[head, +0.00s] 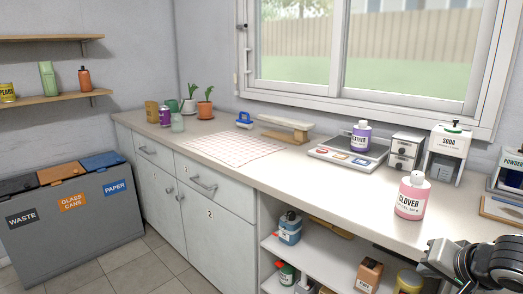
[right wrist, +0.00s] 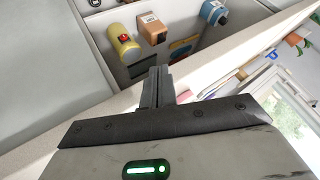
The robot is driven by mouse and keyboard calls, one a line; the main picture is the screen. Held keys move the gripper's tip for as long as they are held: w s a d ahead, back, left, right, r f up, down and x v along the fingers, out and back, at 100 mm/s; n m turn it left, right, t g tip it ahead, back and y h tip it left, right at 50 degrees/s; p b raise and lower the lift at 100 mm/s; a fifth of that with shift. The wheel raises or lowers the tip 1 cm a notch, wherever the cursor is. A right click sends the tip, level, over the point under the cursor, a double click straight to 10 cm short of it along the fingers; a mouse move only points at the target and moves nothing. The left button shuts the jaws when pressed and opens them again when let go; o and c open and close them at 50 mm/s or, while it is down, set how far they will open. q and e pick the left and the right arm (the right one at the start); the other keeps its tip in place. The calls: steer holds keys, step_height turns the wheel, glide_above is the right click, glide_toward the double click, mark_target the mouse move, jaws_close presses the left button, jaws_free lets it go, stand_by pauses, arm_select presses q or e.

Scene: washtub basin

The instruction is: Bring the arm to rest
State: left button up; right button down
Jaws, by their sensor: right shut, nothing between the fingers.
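My right gripper (head: 430,268) shows at the lower right of the head view, in front of the counter's front edge. In the right wrist view its two fingers (right wrist: 157,88) are together with nothing between them. The fingers point toward the open shelf under the counter and appear apart from the things there. My left gripper is not in the head view.
A pink clover bottle (head: 411,196) stands on the counter (head: 265,186) near the gripper. A lavender bottle (head: 361,137) is on a scale farther back. The open shelf (head: 325,262) holds several bottles and boxes. Sorting bins (head: 75,215) stand at the left.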

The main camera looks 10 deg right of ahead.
steer(key=s+a+f+n+y, duration=0.1)
steer(key=s+a+f+n, duration=0.1)
steer(key=s+a+f, duration=0.35)
steer(key=s+a+f+n+y, duration=0.1)
steer(key=s+a+f+n, duration=0.15)
steer(key=f, duration=0.65)
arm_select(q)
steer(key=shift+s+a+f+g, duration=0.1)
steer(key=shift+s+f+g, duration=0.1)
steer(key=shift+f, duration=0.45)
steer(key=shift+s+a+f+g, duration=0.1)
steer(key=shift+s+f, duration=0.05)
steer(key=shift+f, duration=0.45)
arm_select(e)
steer(key=s+a+f+n+t+y, duration=0.1)
steer(key=s+a+f+n, duration=0.1)
steer(key=a, duration=0.6)
steer(key=s+a+f+n+t, duration=0.1)
steer(key=s+a+n, duration=0.2)
steer(key=a, duration=0.6)
steer(key=shift+s+f+n+y, duration=0.2)
steer(key=shift+f+n+y, duration=0.2)
steer(key=shift+n, duration=0.15)
steer(key=shift+a, duration=0.1)
